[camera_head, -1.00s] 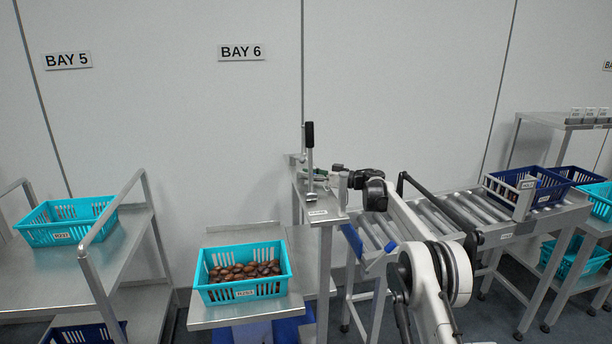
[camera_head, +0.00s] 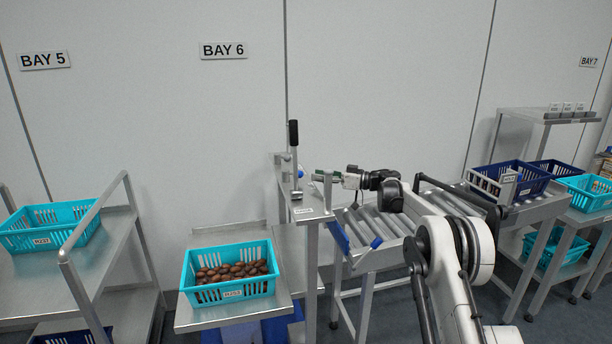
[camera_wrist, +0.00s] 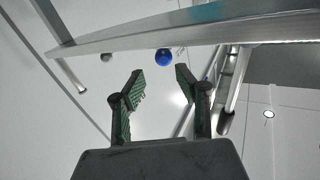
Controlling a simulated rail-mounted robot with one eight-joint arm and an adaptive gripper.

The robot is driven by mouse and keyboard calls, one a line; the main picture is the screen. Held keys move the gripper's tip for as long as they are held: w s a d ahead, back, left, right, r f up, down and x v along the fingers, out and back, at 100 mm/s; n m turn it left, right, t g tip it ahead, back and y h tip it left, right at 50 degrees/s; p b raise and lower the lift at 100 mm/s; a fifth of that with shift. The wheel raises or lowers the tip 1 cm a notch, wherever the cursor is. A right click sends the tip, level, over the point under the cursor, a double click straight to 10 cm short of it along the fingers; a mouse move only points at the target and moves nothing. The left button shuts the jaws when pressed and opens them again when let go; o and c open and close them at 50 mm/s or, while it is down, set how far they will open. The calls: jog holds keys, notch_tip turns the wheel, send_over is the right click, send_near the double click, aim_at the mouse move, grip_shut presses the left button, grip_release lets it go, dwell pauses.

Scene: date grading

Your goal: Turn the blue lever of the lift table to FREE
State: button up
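The lift table (camera_head: 184,318) stands under the BAY 6 sign and carries a turquoise crate (camera_head: 228,292) of dates. A steel stand (camera_head: 312,214) rises at its right, with an upright black-handled lever (camera_head: 293,133) on top. A small blue knob (camera_head: 300,173) shows just right of that lever's post; in the wrist view a blue ball knob (camera_wrist: 163,57) lies just beyond the fingertips. The rest of the blue lever and its setting cannot be made out. My gripper (camera_head: 322,177) has green-padded fingers, open and empty; in the wrist view the gripper (camera_wrist: 157,76) points toward the blue knob, apart from it.
A metal bar (camera_wrist: 190,35) crosses above the fingers in the wrist view, with a grey ball (camera_wrist: 107,57) left of the blue one. A roller conveyor (camera_head: 372,226) with a navy crate (camera_head: 533,180) stands right. A rack with a turquoise crate (camera_head: 40,240) stands left.

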jog(key=shift+v, duration=1.05)
